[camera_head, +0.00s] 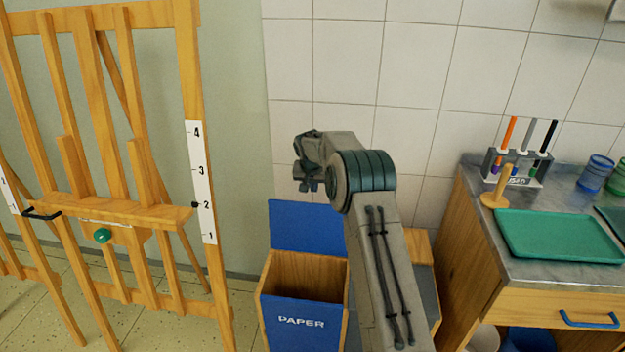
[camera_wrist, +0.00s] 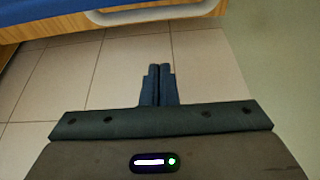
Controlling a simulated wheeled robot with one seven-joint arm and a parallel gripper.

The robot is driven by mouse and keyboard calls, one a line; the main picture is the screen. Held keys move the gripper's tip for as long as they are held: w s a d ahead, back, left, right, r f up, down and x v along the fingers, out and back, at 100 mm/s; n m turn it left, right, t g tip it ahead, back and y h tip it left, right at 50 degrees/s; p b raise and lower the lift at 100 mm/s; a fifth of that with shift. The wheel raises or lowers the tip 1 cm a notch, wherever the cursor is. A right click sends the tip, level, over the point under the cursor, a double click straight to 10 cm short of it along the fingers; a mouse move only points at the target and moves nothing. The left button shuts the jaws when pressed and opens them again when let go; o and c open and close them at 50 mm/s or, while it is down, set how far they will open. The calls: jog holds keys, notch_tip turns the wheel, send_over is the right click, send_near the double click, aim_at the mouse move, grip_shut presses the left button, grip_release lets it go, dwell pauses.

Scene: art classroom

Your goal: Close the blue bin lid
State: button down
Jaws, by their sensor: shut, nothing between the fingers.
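The blue paper bin (camera_head: 302,318) stands on the floor in the head view. It has a wooden inside and white letters on its front. Its blue lid (camera_head: 308,228) is open and stands upright at the back of the bin. My gripper (camera_head: 309,186) is above the lid, apart from it in the picture. In the wrist view my gripper (camera_wrist: 159,68) has its two dark fingers together, with nothing between them. A blue surface with a wooden edge (camera_wrist: 40,27) and a pale curved bar (camera_wrist: 150,15) show at the top there. My arm hides the bin's right side.
A wooden easel (camera_head: 125,215) stands to the left. A tiled wall (camera_head: 415,75) is behind. Open floor (camera_head: 243,310) lies between easel and bin.

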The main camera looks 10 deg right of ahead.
jog(key=shift+s+a+f, duration=0.25)
jog(key=shift+s+f, duration=0.4)
jog(key=shift+s, duration=0.1)
jog(key=shift+s+a+f, duration=0.25)
jog(key=shift+s+f, duration=0.4)
jog(key=shift+s, duration=0.05)
jog(key=shift+s+a+f+b, duration=0.1)
jog(key=shift+b, duration=0.4)
jog(key=shift+s+r+t+b, duration=0.2)
jog(key=shift+s+t+b, duration=0.2)
jog(key=shift+b, duration=0.55)
